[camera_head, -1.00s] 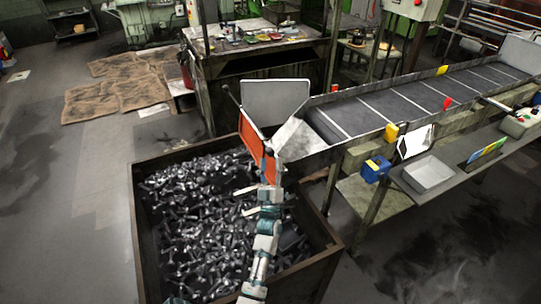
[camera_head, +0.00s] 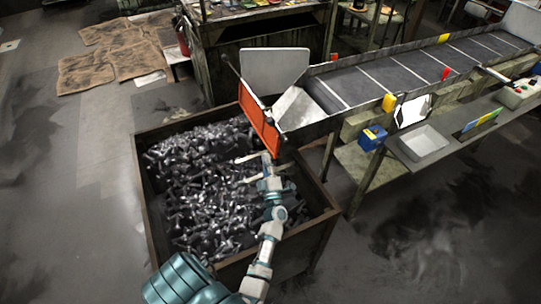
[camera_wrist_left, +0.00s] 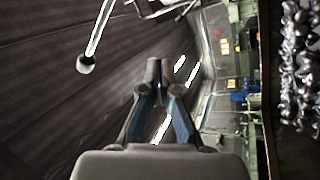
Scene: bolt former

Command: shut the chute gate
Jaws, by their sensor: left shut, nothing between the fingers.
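The orange panel (camera_head: 258,120), which looks like the chute gate, stands at the left end of the chute (camera_head: 297,110), above the bolt crate. A dark-knobbed lever (camera_head: 231,66) sticks up at its far end. A pale rod with a ball knob (camera_wrist_left: 86,65) shows at the upper left of the left wrist view. My left gripper (camera_head: 267,158) is at the near lower end of the orange panel, over the bolts; I cannot tell whether it touches the panel. In the left wrist view its fingers (camera_wrist_left: 160,72) are together and empty. My right gripper is not in view.
The crate (camera_head: 143,200) of loose bolts lies below my left arm. A grey upright plate (camera_head: 274,76) stands behind the chute. A conveyor (camera_head: 400,75) runs to the upper right, with a side shelf holding a grey tray (camera_head: 424,143) and a blue box (camera_head: 372,137).

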